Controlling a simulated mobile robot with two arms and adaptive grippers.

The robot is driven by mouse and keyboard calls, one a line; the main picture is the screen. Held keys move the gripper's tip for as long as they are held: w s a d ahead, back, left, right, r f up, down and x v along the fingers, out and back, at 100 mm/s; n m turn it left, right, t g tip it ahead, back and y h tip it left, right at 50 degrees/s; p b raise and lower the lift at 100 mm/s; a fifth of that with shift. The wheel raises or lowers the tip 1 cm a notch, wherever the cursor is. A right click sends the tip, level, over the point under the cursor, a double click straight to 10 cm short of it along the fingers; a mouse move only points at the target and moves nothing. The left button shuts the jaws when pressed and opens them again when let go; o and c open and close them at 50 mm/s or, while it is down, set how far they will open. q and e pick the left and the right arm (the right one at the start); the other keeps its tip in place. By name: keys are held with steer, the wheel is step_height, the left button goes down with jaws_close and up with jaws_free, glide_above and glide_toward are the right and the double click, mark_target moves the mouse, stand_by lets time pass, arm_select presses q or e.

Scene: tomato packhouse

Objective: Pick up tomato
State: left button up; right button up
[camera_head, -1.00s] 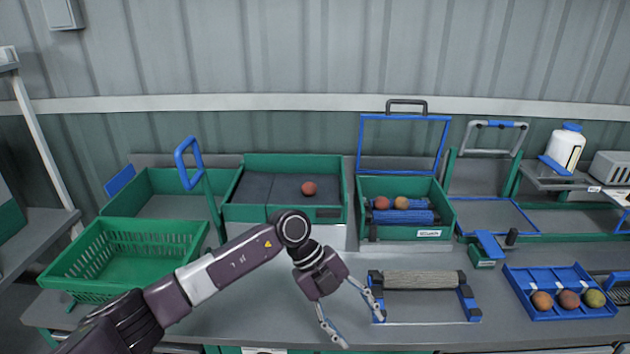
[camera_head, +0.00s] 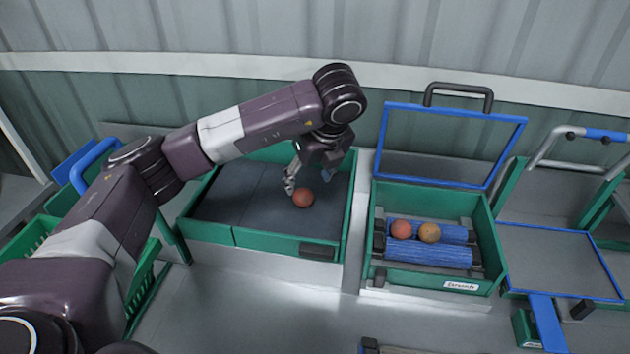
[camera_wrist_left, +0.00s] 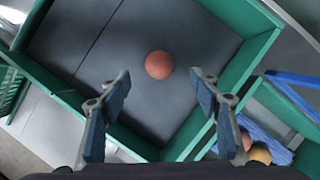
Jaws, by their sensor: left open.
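A red-orange tomato (camera_head: 303,197) lies on the dark mat of a green-walled tray (camera_head: 262,246). In the left wrist view the tomato (camera_wrist_left: 159,65) lies ahead of the fingertips, centred between them and not touched. My left gripper (camera_head: 310,182) is open above the tray, with its fingers over the tomato in the head view. Its two blue-padded fingers also show spread apart in the left wrist view (camera_wrist_left: 160,90). My right gripper does not show.
To the right, a green box (camera_head: 488,232) with a raised blue-framed lid (camera_head: 450,145) holds two more tomatoes (camera_head: 401,229) on blue rollers (camera_head: 430,256). Green baskets stand at the left, partly behind my arm. The tray's walls rise around the mat.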

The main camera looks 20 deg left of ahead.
mark_target(305, 194)
arm_select(q)
steer(key=shift+p+x, duration=0.6)
steer(key=shift+x, duration=0.55)
steer(key=shift+s+a+f+p, duration=0.1)
steer(key=shift+s+f+p, duration=0.05)
steer(key=shift+f+p, duration=0.2)
steer(key=p+x, duration=0.1)
steer(key=x, duration=0.2)
steer(key=shift+f+p, duration=0.4)
steer(key=shift+w+a+f, duration=0.1)
steer(key=shift+w+f, duration=0.15)
steer(key=shift+f, duration=0.15)
steer(key=c, duration=0.9)
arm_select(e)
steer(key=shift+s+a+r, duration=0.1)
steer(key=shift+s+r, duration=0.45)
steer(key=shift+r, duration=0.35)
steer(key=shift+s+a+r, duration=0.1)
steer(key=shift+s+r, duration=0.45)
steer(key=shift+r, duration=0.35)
